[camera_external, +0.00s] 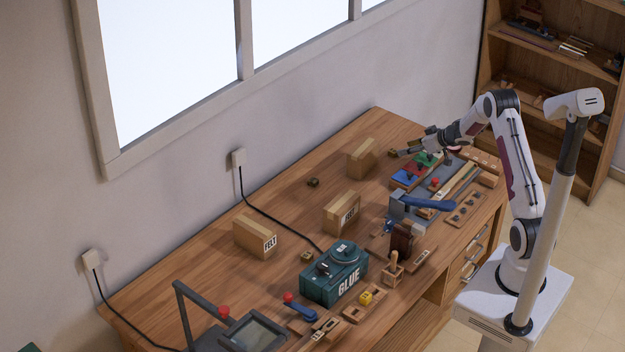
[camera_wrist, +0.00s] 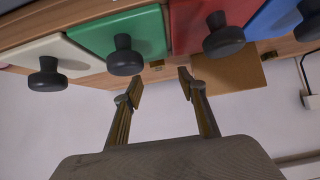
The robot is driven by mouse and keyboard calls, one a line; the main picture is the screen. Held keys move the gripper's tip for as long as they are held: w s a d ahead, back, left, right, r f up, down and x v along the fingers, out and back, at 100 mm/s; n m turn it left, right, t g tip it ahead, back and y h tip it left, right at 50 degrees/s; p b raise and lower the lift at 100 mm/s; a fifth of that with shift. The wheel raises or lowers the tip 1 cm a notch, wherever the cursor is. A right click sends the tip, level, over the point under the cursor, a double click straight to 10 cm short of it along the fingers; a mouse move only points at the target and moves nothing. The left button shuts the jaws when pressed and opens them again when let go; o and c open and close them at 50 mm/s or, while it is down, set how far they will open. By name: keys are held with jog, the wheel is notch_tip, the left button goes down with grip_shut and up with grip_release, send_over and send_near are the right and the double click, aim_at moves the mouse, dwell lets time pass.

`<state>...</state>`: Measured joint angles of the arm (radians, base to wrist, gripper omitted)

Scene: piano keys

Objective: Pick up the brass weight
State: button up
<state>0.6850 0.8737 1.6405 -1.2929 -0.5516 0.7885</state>
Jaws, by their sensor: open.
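My gripper (camera_external: 408,152) is above the far end of the workbench, close to the coloured panels. In the wrist view its two fingers (camera_wrist: 160,86) are apart, with nothing between them. A small brass-coloured block (camera_wrist: 156,65), perhaps the brass weight, shows just beyond the gap between the fingertips, by the edge of the green panel (camera_wrist: 148,28). It is small, so I cannot be sure what it is.
White (camera_wrist: 50,50), red and blue panels with black knobs stand beside the green one. A cardboard box (camera_external: 362,157) is near the wall; it also shows in the wrist view (camera_wrist: 228,75). A blue-handled tool (camera_external: 430,203) and a green glue box (camera_external: 335,275) stand nearer the front.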

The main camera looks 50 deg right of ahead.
aim_at(394, 151)
jog(key=shift+x, duration=0.9)
jog(key=shift+d+x, duration=0.2)
jog(key=shift+x, duration=2.35)
jog(key=shift+r, duration=0.1)
jog(key=c, duration=0.9)
